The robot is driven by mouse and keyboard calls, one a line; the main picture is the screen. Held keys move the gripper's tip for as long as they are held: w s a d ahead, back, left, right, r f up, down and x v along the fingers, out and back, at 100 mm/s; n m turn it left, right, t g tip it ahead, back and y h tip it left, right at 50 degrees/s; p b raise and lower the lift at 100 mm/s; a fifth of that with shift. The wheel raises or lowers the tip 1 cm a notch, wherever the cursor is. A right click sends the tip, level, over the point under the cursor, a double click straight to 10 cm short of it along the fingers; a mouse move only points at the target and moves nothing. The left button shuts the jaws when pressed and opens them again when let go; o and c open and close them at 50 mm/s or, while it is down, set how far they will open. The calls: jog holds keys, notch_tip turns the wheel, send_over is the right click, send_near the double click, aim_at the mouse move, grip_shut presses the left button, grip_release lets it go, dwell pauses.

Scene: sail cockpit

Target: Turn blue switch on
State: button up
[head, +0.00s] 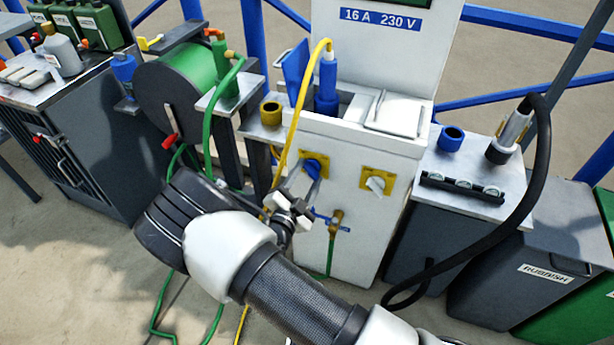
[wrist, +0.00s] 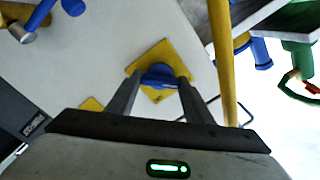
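The blue switch (head: 309,165) is a round rotary knob on a yellow plate, on the front of the white power pedestal (head: 350,215). In the wrist view the blue switch (wrist: 158,75) sits between my two fingertips. My gripper (head: 311,184) points at the pedestal front. In the wrist view my gripper (wrist: 160,82) has its fingers well apart, one on each side of the knob. I cannot tell whether they touch it. The fingers and arm hide part of the knob in the head view. Its exact setting is unclear.
A white switch (head: 375,184) on another yellow plate is right of the blue one. A yellow cable (head: 292,130) hangs close left, from the blue plug (head: 328,75). A brass tap (head: 336,217) is below. A green hose reel (head: 185,85) stands left.

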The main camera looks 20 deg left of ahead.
jog(key=shift+c, duration=1)
jog(key=shift+m, duration=0.4)
jog(key=shift+r+m+p, duration=0.1)
jog(key=shift+m+p, duration=0.55)
jog(key=shift+m, duration=0.25)
jog(key=m+p, duration=0.2)
jog(key=m, duration=0.8)
jog(key=shift+m+p, duration=0.35)
jog(key=shift+m, duration=2.35)
jog(key=shift+p, duration=0.3)
jog(key=o, duration=1.1)
jog(key=shift+c, duration=0.2)
